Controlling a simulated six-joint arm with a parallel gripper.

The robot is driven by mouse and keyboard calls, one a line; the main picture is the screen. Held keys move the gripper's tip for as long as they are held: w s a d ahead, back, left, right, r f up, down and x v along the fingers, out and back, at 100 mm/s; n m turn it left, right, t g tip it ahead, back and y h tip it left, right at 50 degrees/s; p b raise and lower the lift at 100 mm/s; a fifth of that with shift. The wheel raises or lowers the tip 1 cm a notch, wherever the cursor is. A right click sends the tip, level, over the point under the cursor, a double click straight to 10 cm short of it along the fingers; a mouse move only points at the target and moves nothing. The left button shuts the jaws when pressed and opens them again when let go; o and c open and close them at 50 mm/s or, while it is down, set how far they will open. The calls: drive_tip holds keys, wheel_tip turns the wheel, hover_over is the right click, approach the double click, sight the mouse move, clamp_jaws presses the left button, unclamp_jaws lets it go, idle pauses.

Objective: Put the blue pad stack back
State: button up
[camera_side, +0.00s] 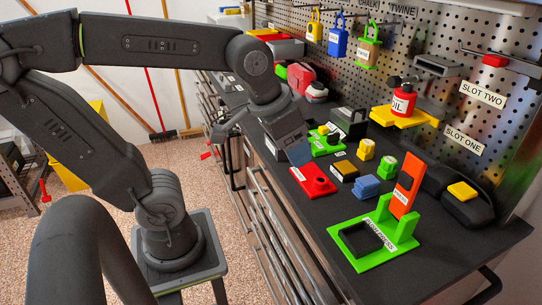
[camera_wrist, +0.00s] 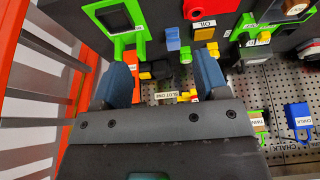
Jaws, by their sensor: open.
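The blue pad stack (camera_side: 366,187) lies on the dark bench top, between a black block with a yellow top and the green holder. A small blue block, apparently the same stack, shows in the wrist view (camera_wrist: 172,38), beyond the fingers. My gripper (camera_side: 300,152) is over the bench edge, up and left of the stack in the side view and apart from it. In the wrist view my gripper (camera_wrist: 163,70) has its two blue fingers wide apart with nothing held between them. The green holder (camera_side: 375,262) has a square dark recess in its flat base.
An orange labelled block (camera_side: 404,187) stands upright at the green holder. A red block (camera_side: 312,180), a green block (camera_side: 386,165) and a yellow block (camera_side: 366,149) are nearby. A red oil can (camera_side: 402,101) sits on a yellow shelf. A pegboard (camera_side: 420,60) rises behind the bench.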

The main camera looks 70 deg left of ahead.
drive_tip(key=shift+t, duration=0.4)
drive_tip(key=s, duration=0.1)
drive_tip(key=s+f, duration=0.2)
drive_tip(key=shift+s+d, duration=0.1)
drive_tip(key=shift+s, duration=0.3)
